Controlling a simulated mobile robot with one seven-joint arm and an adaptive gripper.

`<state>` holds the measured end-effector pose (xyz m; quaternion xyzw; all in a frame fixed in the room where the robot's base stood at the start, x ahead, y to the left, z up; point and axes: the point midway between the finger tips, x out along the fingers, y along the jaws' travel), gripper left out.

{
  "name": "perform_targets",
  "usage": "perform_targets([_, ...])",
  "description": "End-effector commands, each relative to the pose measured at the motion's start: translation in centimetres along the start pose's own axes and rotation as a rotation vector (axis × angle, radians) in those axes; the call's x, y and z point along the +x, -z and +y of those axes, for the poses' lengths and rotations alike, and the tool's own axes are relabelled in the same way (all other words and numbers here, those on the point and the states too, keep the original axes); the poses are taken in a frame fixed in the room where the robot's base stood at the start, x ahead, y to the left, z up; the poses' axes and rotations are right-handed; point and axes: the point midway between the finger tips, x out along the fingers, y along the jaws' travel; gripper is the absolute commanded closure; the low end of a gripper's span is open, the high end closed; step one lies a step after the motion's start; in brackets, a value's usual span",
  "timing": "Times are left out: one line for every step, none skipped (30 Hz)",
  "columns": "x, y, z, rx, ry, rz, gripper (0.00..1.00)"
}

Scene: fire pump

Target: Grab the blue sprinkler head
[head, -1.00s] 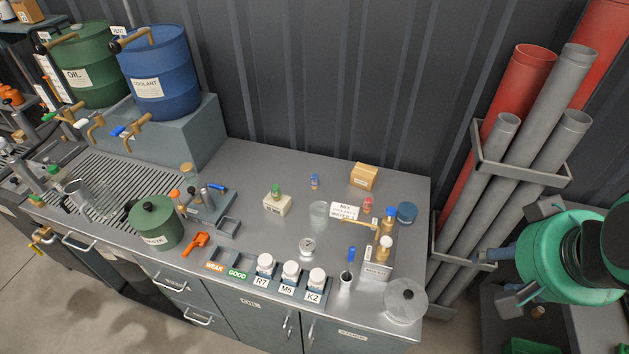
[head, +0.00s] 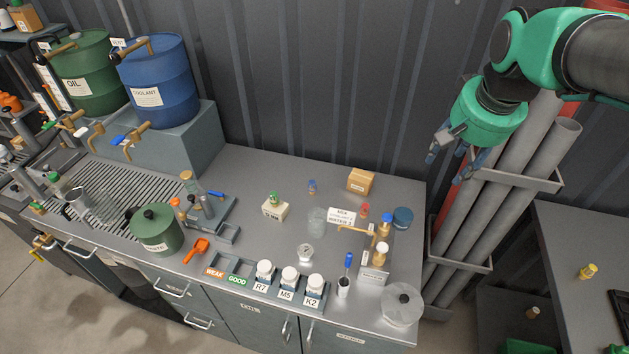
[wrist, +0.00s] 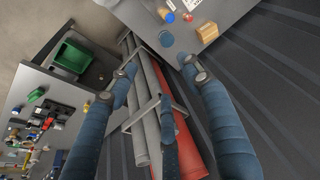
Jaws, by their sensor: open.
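The small blue sprinkler head (head: 312,186) stands on the grey bench (head: 270,165) near its back edge, left of a cardboard box (head: 360,181). A similar red piece (head: 364,209) stands to its right, and a green one (head: 275,198) sits on a pale block to its left. My gripper (head: 447,163) is open and empty, raised beyond the bench's right end in front of the pipe rack. In the wrist view, my gripper's spread fingers (wrist: 155,85) point at the pipes and the bench corner. I cannot make out the blue sprinkler head there.
Grey and red pipes (head: 535,140) stand in a rack right of the bench. A clear beaker (head: 317,221), a sign (head: 341,216), a brass tap (head: 384,228) and a blue jar (head: 402,218) stand near the sprinkler head. The bench behind it is clear up to the dark wall.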

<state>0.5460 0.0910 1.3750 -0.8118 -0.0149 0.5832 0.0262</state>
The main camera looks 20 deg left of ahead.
Motion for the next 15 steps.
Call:
perform_targets([0.5, 1.1, -0.7, -0.001, 0.001, -0.011, 0.50])
perform_targets([0.7, 1.7, -1.1, 0.000, 0.001, -0.015, 0.50])
perform_targets([1.1, 2.4, -1.6, 0.000, 0.002, -0.022, 0.50])
perform_targets([1.4, 3.0, -2.1, 0.001, 0.003, -0.026, 0.50])
perform_targets([1.8, 3.5, -2.5, 0.002, 0.003, -0.032, 0.50])
perform_targets([2.2, 4.2, -3.0, 0.003, 0.003, -0.038, 0.50])
perform_targets([2.5, 4.8, -3.5, 0.003, 0.003, -0.043, 0.50])
perform_targets([2.9, 5.3, -3.9, 0.004, 0.003, -0.048, 0.50])
perform_targets([3.3, 6.0, -4.5, 0.004, 0.004, -0.054, 0.50])
perform_targets([3.8, 6.5, -4.9, 0.005, 0.004, -0.060, 0.50])
perform_targets([4.1, 7.0, -5.4, 0.006, 0.004, -0.064, 0.50])
perform_targets([4.7, 7.7, -6.0, 0.007, 0.004, -0.071, 0.50])
perform_targets([5.1, 8.1, -6.4, 0.007, 0.004, -0.076, 0.50])
perform_targets([5.5, 8.6, -6.9, 0.008, 0.004, -0.080, 0.50])
perform_targets([6.1, 9.2, -7.6, 0.009, 0.003, -0.087, 0.50])
